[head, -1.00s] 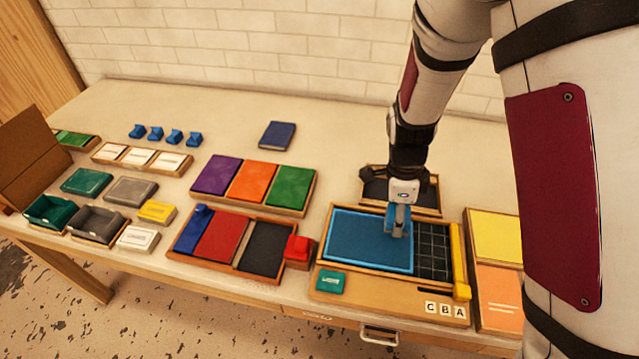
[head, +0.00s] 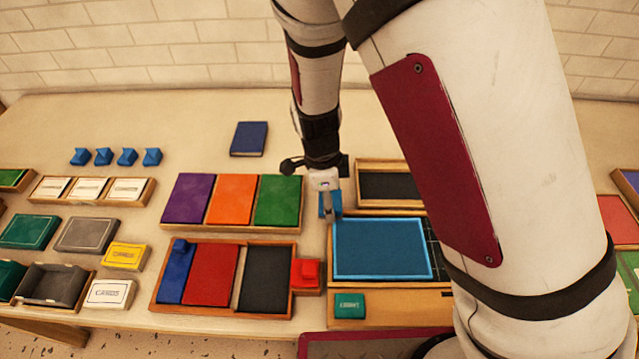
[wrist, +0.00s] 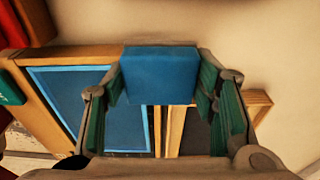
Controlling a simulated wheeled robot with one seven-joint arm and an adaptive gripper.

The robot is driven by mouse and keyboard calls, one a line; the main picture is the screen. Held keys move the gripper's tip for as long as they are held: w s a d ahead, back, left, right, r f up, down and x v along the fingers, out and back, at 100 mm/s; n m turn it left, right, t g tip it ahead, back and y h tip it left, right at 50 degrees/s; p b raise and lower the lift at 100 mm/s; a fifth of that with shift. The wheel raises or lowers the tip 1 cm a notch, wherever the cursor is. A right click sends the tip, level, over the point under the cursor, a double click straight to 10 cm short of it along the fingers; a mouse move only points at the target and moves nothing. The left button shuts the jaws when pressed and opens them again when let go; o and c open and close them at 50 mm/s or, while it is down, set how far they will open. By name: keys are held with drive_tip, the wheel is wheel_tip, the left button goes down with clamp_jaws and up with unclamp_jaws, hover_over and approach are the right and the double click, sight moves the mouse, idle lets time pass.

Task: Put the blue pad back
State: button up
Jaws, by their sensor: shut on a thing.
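My gripper (head: 330,215) is shut on a small blue pad (wrist: 160,75), which sits between the fingertips in the wrist view. In the head view the gripper hangs at the far left corner of a wooden board with a large framed blue panel (head: 381,249), and the held pad is mostly covered by the fingers. Left of it stands a wooden tray (head: 222,312) holding a blue piece (head: 174,278), a red pad (head: 210,274) and a dark area (head: 264,279). The held pad's height above the table is hard to tell.
A tray with a dark inside (head: 390,186) stands behind the board. A tray of purple, orange and green pads (head: 233,199) is at left. A red block (head: 305,273) and a blue book (head: 249,139) are nearby. My arm hides the board's right side.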

sight(321, 195)
drive_tip(key=w, duration=0.1)
drive_tip(key=w+a, duration=0.1)
drive_tip(key=w, duration=0.1)
drive_tip(key=w+a, duration=0.1)
drive_tip(key=shift+w+f, duration=0.25)
drive_tip(key=shift+f, duration=1.75)
drive_tip(key=shift+f, duration=0.1)
drive_tip(key=o, duration=1.2)
drive_tip(key=shift+o, duration=0.2)
